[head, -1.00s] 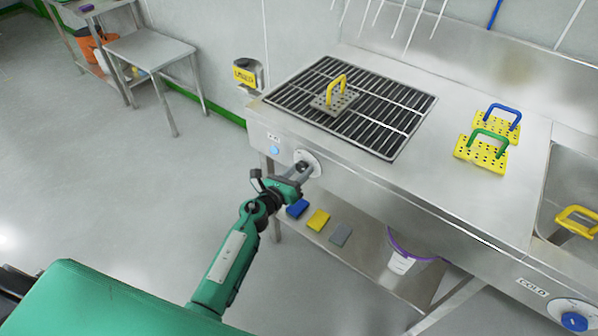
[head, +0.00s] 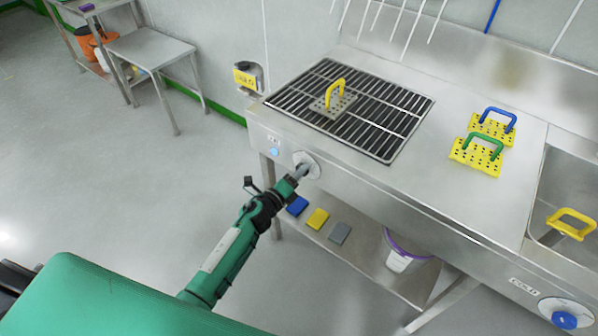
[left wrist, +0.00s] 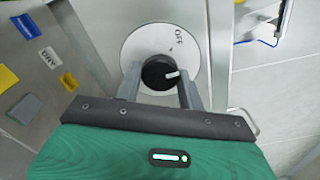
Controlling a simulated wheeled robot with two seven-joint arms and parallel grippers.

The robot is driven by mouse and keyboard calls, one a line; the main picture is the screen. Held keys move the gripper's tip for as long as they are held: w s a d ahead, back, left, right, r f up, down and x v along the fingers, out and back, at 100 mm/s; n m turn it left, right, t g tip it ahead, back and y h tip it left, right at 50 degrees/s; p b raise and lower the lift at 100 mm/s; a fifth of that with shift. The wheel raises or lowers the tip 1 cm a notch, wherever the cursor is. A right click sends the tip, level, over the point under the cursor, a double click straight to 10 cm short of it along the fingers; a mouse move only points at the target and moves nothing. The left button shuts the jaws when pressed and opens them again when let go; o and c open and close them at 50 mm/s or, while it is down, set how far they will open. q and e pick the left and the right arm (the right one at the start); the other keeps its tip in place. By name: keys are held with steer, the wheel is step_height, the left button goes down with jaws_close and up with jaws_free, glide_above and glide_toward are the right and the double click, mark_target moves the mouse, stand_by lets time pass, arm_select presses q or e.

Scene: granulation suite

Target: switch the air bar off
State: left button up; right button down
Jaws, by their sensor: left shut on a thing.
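The air bar's control is a black round knob (left wrist: 158,72) on a pale round dial plate (left wrist: 133,48), set in the front panel of the steel bench. In the left wrist view, the word OFF is at the upper right of the dial, and the knob's white mark points right, apart from OFF. The dial plate also shows in the head view (head: 311,160). My left gripper (head: 298,172) is shut on the knob, one finger on each side of it; it also fills the lower left wrist view (left wrist: 160,88). My right gripper is not in view.
A small blue light (head: 274,152) sits left of the dial. Above is a black slatted grille (head: 385,110) holding a perforated plate with a yellow handle (head: 336,92). Cloths or pads (head: 318,219) and a white bucket (head: 400,262) are on the shelf below. Floor at left is clear.

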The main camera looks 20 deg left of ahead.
arm_select(q)
steer(key=shift+n+p, duration=1.1)
steer(key=shift+n, duration=3.1)
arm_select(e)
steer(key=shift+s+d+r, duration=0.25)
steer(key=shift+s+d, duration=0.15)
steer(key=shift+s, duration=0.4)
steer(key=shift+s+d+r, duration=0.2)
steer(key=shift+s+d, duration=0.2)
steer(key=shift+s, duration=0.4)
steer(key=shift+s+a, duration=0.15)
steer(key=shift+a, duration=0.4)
arm_select(q)
steer(key=o, duration=0.8)
steer(key=shift+a, duration=0.1)
steer(key=shift+o, duration=0.8)
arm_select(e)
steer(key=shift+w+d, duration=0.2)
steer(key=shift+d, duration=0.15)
